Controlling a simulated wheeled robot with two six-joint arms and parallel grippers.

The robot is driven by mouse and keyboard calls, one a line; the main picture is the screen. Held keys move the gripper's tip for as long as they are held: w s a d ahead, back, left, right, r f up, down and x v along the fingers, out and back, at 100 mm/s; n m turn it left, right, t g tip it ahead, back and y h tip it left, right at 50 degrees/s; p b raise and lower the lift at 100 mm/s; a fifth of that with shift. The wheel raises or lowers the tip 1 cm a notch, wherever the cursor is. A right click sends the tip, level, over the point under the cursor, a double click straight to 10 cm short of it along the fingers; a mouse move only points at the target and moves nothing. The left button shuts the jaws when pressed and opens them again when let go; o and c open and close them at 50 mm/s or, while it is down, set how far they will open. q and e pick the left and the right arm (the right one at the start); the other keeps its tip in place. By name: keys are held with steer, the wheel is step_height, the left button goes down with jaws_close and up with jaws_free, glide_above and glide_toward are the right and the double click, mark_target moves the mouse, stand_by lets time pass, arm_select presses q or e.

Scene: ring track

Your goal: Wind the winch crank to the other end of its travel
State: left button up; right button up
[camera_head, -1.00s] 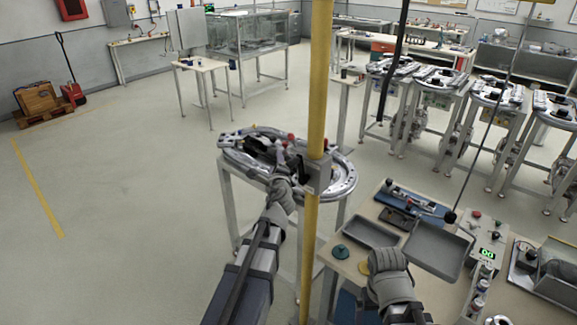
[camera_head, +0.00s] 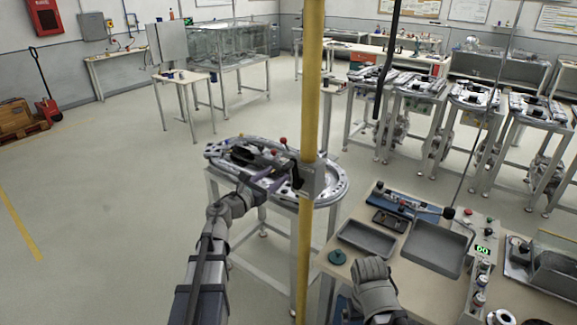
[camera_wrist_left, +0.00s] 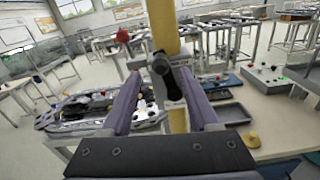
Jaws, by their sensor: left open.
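The winch is a grey box (camera_head: 313,181) on the upright yellow post, beyond my left arm. In the left wrist view its dark round hub (camera_wrist_left: 160,65) lies straight ahead, and a red knob (camera_wrist_left: 122,36), seemingly the crank's grip, shows up and to the left of it. My left gripper (camera_head: 281,170) is open, with purple fingers just left of the winch. In the wrist view the fingers (camera_wrist_left: 160,77) stand either side of the hub, with nothing held between them; contact cannot be told. My right gripper (camera_head: 373,283) is low in the head view, its fingertips not distinguishable.
An oval ring track (camera_head: 340,192) on a stand lies behind the post. A bench with grey trays (camera_head: 437,250) and a control box with a green display (camera_head: 483,249) is at the right. Open floor (camera_head: 110,190) lies at the left. A thin cable hangs on the right.

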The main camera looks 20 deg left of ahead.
mark_target(289, 165)
arm_select(q)
steer(key=x, duration=0.8)
steer(key=shift+s, duration=0.1)
jaws_close()
stand_by(0.4)
stand_by(0.9)
